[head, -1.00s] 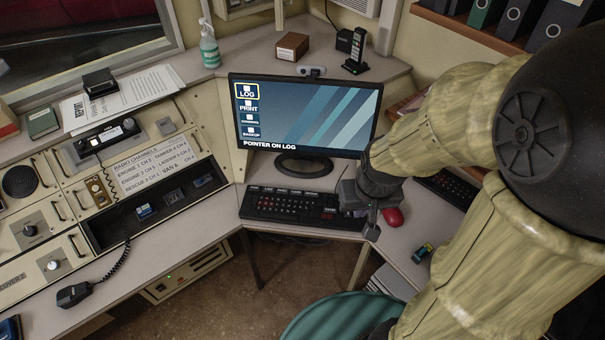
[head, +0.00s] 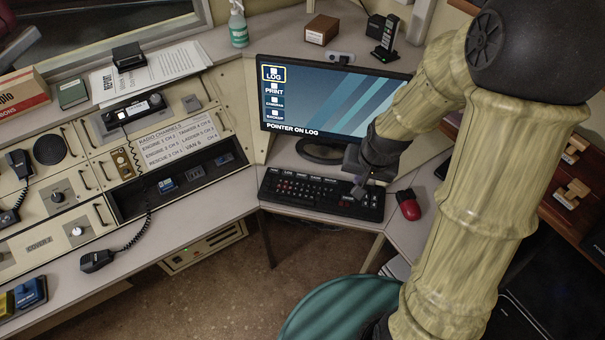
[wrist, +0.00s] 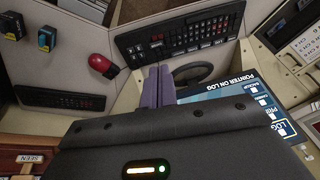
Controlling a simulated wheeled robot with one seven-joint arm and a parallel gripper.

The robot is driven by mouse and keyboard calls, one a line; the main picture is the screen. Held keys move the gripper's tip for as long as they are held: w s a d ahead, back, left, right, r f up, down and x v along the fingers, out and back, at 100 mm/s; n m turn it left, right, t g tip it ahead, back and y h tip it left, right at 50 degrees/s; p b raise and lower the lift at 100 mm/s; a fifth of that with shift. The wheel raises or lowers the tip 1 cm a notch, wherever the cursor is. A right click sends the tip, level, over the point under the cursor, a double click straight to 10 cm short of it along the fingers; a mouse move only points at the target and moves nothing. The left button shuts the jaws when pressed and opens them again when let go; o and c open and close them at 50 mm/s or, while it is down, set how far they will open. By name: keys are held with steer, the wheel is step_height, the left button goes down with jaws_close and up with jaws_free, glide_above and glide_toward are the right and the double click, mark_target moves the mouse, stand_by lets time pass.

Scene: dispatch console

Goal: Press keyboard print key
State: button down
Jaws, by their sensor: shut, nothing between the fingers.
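The black keyboard (head: 300,190) lies on the desk below the monitor, with a row of small labelled keys along its far edge, too small to read surely. It also shows upside down in the wrist view (wrist: 178,38). The monitor (head: 330,95) lists LOG, PRINT and other icons; LOG is framed in yellow and the text reads "POINTER ON LOG". My gripper (head: 358,191) is shut and empty at the right part of the keyboard. In the wrist view my closed fingers (wrist: 158,75) point toward the keyboard's far edge; I cannot tell whether they touch it.
A red mouse (head: 408,205) lies right of the keyboard. A second dark keyboard (wrist: 60,99) shows in the wrist view. The radio console (head: 165,150) with a handset on a coiled cord stands at left. A teal chair (head: 340,305) is in front.

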steer(key=w+a+f+m+t+y+p, duration=0.1)
steer(key=w+a+f+m+y+p, duration=0.25)
steer(key=w+a+f+m, duration=0.6)
steer(key=m+t+y+p, duration=0.1)
steer(key=m+t+y, duration=0.15)
steer(key=m, duration=0.35)
glide_above(305, 177)
step_height(305, 177, down, 4)
steer(key=shift+f, duration=0.15)
steer(key=shift+s, duration=0.1)
step_height(305, 177, down, 9)
steer(key=b, duration=0.6)
stand_by(0.9)
